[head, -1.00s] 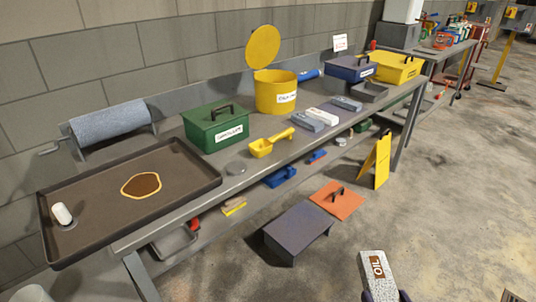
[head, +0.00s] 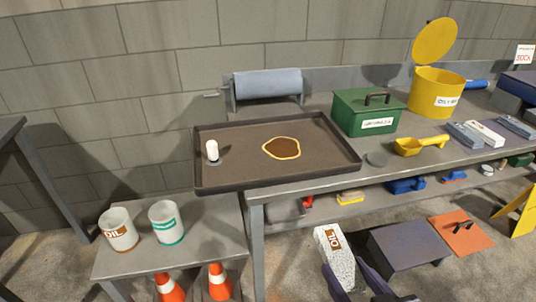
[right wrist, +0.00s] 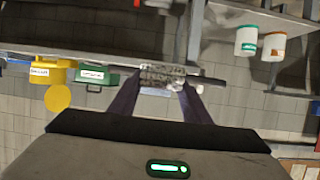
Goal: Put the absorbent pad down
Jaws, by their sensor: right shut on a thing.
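The absorbent pad (head: 338,252) is a speckled white-grey block with a brown OIL label. My right gripper (head: 346,272) is shut on it at the lower middle of the head view, in front of the bench. In the right wrist view the pad (right wrist: 162,74) sits between the two dark fingers (right wrist: 162,86). A dark shallow tray (head: 225,178) lies on the bench's left end, with a brown, yellow-rimmed spill patch (head: 282,148) in it. The pad is held apart from the tray, nearer to me. My left gripper is not in view.
A white cylinder (head: 212,150) stands in the tray. A lower side table (head: 205,240) at left bears two tubs (head: 118,230), with orange cones (head: 168,288) below. A green box (head: 350,115), yellow scoop (head: 408,147) and yellow bin (head: 432,85) stand right of the tray.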

